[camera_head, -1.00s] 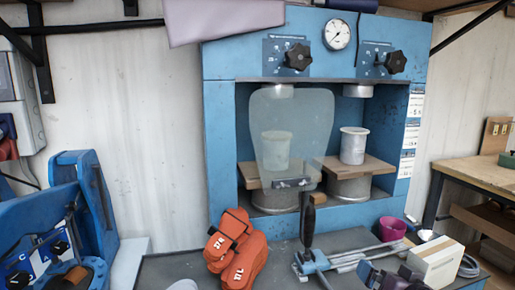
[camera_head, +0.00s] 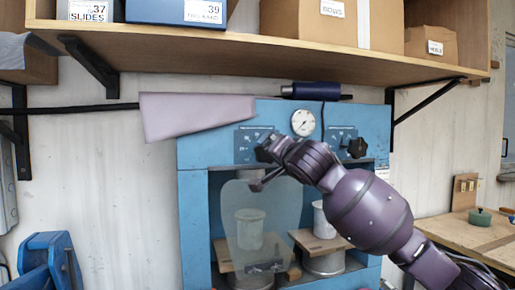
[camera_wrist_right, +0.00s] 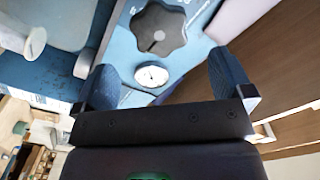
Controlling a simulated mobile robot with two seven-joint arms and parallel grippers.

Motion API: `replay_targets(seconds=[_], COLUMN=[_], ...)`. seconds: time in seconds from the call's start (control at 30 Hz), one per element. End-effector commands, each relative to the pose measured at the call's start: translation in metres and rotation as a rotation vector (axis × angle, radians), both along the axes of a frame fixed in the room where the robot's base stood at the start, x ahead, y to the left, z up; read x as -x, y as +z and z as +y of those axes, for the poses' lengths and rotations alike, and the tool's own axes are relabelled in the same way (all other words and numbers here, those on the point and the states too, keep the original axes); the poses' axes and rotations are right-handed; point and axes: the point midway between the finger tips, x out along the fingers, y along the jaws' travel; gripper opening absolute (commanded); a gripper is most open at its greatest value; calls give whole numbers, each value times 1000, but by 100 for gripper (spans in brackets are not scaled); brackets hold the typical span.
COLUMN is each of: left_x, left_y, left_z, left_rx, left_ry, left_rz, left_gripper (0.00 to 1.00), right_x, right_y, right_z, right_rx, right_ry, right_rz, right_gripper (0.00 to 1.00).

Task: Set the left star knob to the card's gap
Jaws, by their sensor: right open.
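The left star knob (camera_head: 264,152) is black, on a dark scale plate on the blue press's upper panel. In the head view my right gripper partly covers it. My right gripper (camera_head: 262,168) reaches in from the right in front of the panel, open. In the right wrist view the knob (camera_wrist_right: 158,28) shows whole, beyond the open, empty fingers (camera_wrist_right: 166,82) and apart from them. Its pointer setting is too small to read. A white card edge (camera_head: 383,173) shows at the press's right side, unreadable. My left gripper is out of view.
The round gauge (camera_head: 303,122) sits right of the left knob, and the right star knob (camera_head: 357,147) beyond it. A clear shield (camera_head: 245,215) hangs below the panel. A wooden shelf (camera_head: 330,58) with boxes runs above.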

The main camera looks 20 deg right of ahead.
Motion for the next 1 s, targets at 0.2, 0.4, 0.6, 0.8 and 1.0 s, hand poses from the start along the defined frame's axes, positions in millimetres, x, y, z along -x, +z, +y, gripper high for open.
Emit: replay_targets(seconds=[0.2, 0.4, 0.6, 0.8, 1.0], left_x=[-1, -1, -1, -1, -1], left_y=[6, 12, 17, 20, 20], left_z=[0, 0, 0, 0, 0], left_rx=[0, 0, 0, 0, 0], left_ry=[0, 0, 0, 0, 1], left_rz=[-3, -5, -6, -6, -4], left_gripper=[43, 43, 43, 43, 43], right_x=[-28, -56, -80, -95, -100], right_y=[1, 1, 1, 0, 0], right_z=[1, 2, 3, 3, 4], right_rx=[0, 2, 1, 2, 1], right_ry=[-1, 0, 0, 1, 1], right_rz=[0, -1, -1, -1, -1], right_gripper=[98, 98, 98, 98, 98])
